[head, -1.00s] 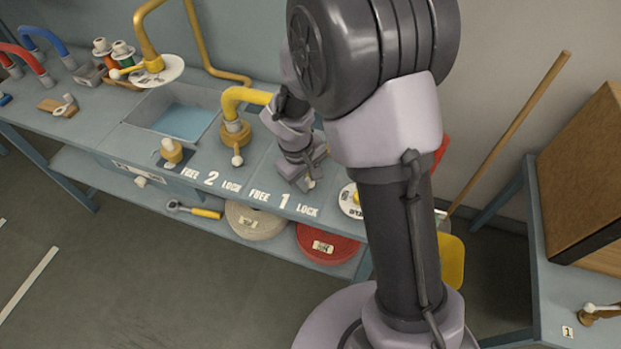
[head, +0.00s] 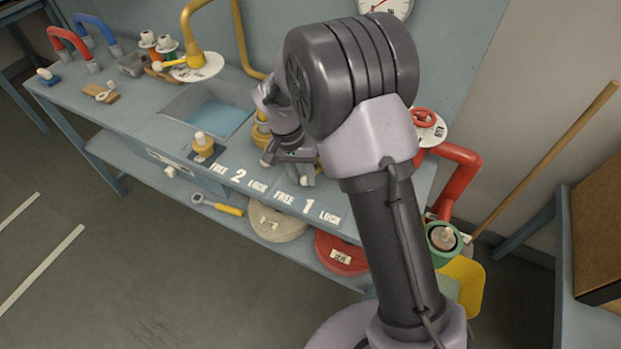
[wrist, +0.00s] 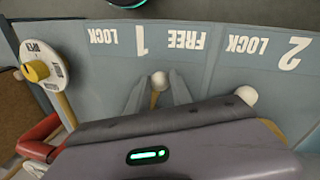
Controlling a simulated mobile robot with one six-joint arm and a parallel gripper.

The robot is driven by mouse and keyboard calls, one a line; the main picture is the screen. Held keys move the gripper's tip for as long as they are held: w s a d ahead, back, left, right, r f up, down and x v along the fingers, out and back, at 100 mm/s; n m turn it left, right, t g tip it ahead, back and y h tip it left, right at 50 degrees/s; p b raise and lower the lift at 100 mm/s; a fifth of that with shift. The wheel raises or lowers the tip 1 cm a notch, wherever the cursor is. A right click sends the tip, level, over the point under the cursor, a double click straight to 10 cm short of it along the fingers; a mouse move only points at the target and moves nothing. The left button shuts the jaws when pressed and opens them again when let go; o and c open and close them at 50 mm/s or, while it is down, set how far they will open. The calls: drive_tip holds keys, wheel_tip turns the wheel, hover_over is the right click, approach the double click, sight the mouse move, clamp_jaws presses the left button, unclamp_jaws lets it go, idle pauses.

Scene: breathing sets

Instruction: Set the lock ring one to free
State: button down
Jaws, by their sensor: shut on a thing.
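Lock ring one shows only by its lever, with a white ball end (wrist: 159,79) and a bit of brass stem. My gripper (wrist: 157,88) is shut on this lever, one finger on each side, in the wrist view. The ball stands between the white "1" (wrist: 141,40) and "FREE" (wrist: 186,40) marks on the bench edge. In the head view my gripper (head: 303,175) is above the same marks. The ring's body is hidden behind my arm and wrist.
Lock ring two's white ball (head: 265,163) is close to the left of my gripper, near its "LOCK" mark. A brass fitting (head: 203,146), a sink (head: 215,112) and a yellow pipe (head: 238,35) are further left. A red pipe (head: 458,165) is to the right.

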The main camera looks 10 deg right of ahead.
drive_tip(key=shift+w+a+m, duration=0.35)
drive_tip(key=shift+w+m, duration=0.3)
drive_tip(key=shift+m, duration=0.15)
drive_tip(key=c, duration=1.1)
unclamp_jaws()
drive_tip(key=shift+c, duration=0.2)
drive_tip(key=w+a+r+p, duration=0.1)
drive_tip(key=r+p, duration=0.2)
drive_tip(key=r, duration=0.5)
drive_tip(key=a+r+p, duration=0.2)
drive_tip(key=r+p, duration=0.2)
drive_tip(key=r, duration=0.5)
drive_tip(key=shift+w, duration=0.35)
drive_tip(key=shift+r, duration=0.15)
